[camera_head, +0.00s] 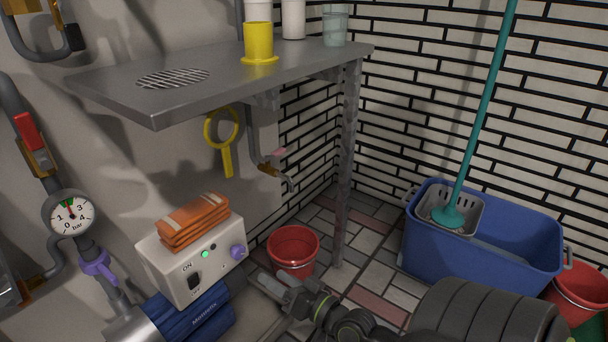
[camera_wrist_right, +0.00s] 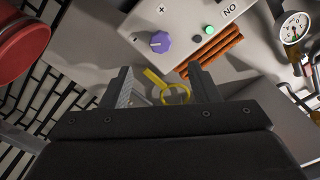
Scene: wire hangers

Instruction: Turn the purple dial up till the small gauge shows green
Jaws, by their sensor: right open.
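The purple dial (camera_head: 238,252) is on the right part of the front of a white control box (camera_head: 180,268), beside a lit green lamp (camera_head: 205,254). It also shows in the right wrist view (camera_wrist_right: 157,43), with a plus sign near it. The small gauge (camera_head: 70,214) is on the pipe at the left; it has green and red marks near the top of its face, and its exact needle reading is too small to tell. My right gripper (camera_head: 267,284) is open and empty, to the lower right of the dial and apart from it. My left gripper is not in view.
Folded orange cloth (camera_head: 195,222) lies on the box, above a blue motor (camera_head: 200,318). A red bucket (camera_head: 293,250) stands behind my right gripper. A metal shelf (camera_head: 220,75) overhangs the box; a yellow ring-shaped thing (camera_head: 222,130) and a tap (camera_head: 272,170) are below it.

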